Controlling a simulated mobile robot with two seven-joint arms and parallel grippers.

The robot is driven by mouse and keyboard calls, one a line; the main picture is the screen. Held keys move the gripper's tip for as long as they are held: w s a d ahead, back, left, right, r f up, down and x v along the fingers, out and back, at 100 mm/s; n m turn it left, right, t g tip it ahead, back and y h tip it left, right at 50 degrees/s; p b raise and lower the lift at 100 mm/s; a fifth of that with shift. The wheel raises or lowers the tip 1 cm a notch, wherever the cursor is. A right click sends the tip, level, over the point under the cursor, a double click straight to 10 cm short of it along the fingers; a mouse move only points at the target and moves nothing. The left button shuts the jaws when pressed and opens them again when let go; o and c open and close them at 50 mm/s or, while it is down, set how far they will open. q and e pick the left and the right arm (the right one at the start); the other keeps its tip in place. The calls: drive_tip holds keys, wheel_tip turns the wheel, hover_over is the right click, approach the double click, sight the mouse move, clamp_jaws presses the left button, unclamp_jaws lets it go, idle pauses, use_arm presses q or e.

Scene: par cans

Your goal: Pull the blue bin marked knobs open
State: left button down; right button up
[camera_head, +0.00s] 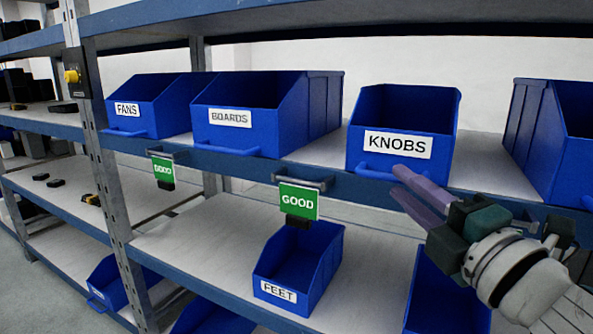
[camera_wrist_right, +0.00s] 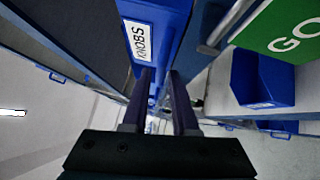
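The blue bin marked KNOBS (camera_head: 403,115) stands on the upper shelf right of centre in the head view, open-topped, its white label facing me. A blue handle (camera_head: 372,174) sticks out low on its front. The bin also shows in the right wrist view (camera_wrist_right: 168,20). My right gripper (camera_head: 398,180) has its two purple fingers at the right part of that handle. The fingers are apart in the right wrist view (camera_wrist_right: 160,74), with blue showing between them. Whether they touch the handle is hard to tell. My left gripper is not in view.
Blue bins marked FANS (camera_head: 145,120) and BOARDS (camera_head: 235,137) stand left on the same shelf; another bin (camera_head: 545,130) stands right. A green GOOD sign (camera_head: 298,202) hangs at the shelf edge. A FEET bin (camera_head: 310,262) sits below.

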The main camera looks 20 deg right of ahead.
sight(397, 181)
drive_tip(key=shift+w+d+r, duration=0.1)
drive_tip(key=shift+w, duration=0.75)
drive_tip(key=shift+w+d+r, duration=0.1)
drive_tip(key=shift+w, duration=0.75)
clamp_jaws()
